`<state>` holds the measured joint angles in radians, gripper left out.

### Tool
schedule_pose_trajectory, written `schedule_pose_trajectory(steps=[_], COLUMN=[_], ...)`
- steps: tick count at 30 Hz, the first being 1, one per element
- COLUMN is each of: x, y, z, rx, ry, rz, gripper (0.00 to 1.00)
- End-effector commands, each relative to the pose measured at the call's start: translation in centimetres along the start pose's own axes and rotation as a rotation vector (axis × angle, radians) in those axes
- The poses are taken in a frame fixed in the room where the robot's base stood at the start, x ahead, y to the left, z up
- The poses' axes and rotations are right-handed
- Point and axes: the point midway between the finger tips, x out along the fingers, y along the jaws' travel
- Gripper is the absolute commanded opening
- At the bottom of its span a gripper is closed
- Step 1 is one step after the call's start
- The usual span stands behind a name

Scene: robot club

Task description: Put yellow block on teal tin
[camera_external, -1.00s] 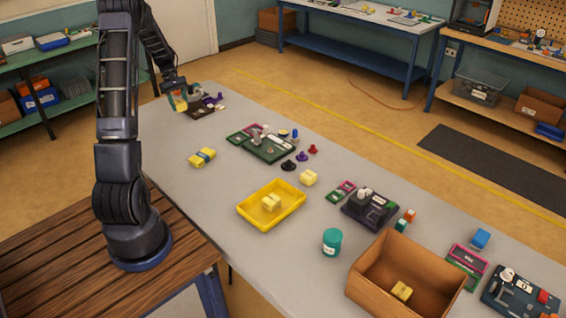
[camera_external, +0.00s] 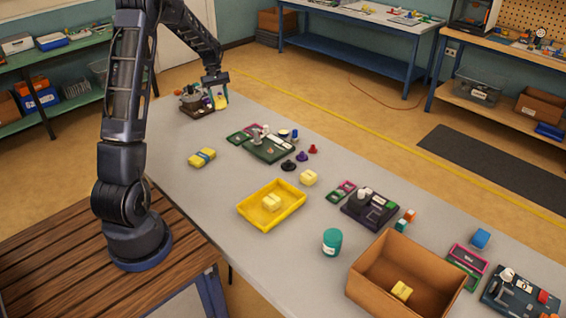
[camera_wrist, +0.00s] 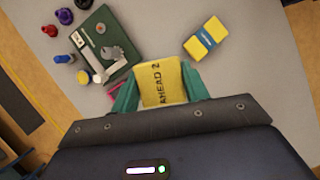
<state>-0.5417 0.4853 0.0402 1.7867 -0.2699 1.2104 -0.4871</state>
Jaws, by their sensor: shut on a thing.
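My gripper (camera_external: 218,94) is shut on a yellow block (camera_external: 221,102) at the far left end of the long grey table. In the wrist view the block (camera_wrist: 163,84) sits between the teal fingers, with dark lettering "AHEAD 2" facing the camera. The teal tin (camera_external: 332,243) stands upright on the table, between the yellow tray and the cardboard box, well away from my gripper. It has a pale label, and no block is on it. The tin is not seen in the wrist view.
A yellow tray (camera_external: 248,217) and a cardboard box (camera_external: 375,298) each hold a yellow block. Board kits (camera_external: 268,149) and coloured pawns (camera_external: 303,156) stand mid-table.

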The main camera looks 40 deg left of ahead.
Motion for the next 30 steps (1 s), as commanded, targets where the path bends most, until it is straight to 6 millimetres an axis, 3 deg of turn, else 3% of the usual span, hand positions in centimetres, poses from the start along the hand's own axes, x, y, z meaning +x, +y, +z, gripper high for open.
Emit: schedule_pose_trajectory(steps=[1,6,15,24,30], x=[0.5,2.1,5.3,9.0,11.5], y=[1.8,6.7,13.5,18.0,19.6], z=[1.6,6.9,17.3,28.8,36.6], rx=[0.036,0.141,0.325,0.51,0.634], ry=[0.0,-0.003,-0.006,-0.008,-0.007], rz=[-0.014,-0.057,-0.135,-0.214,-0.266], gripper=[0.22,0.22,0.22,0.22,0.22])
